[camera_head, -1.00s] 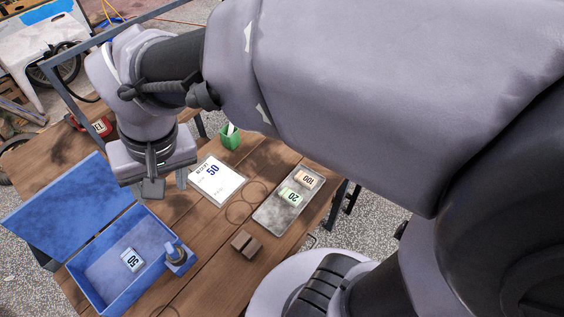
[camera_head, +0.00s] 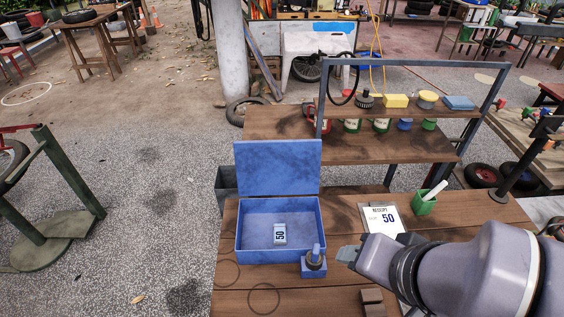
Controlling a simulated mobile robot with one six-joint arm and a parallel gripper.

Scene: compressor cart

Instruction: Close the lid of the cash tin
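The blue cash tin (camera_head: 248,252) stands on the wooden table with its lid (camera_head: 278,167) raised upright at the back edge. A note marked 50 (camera_head: 280,234) lies inside the tin. My gripper (camera_head: 345,256) is to the right of the tin, beside the stamp and apart from the lid. It points left, and its fingers are small and partly hidden, so I cannot tell whether it is open.
A blue block with a dark-knobbed stamp (camera_head: 314,262) sits at the tin's front right corner. A receipt clipboard (camera_head: 382,219), a green cup (camera_head: 424,204) and a brown block (camera_head: 372,302) are on the right. A shelf (camera_head: 390,148) stands behind.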

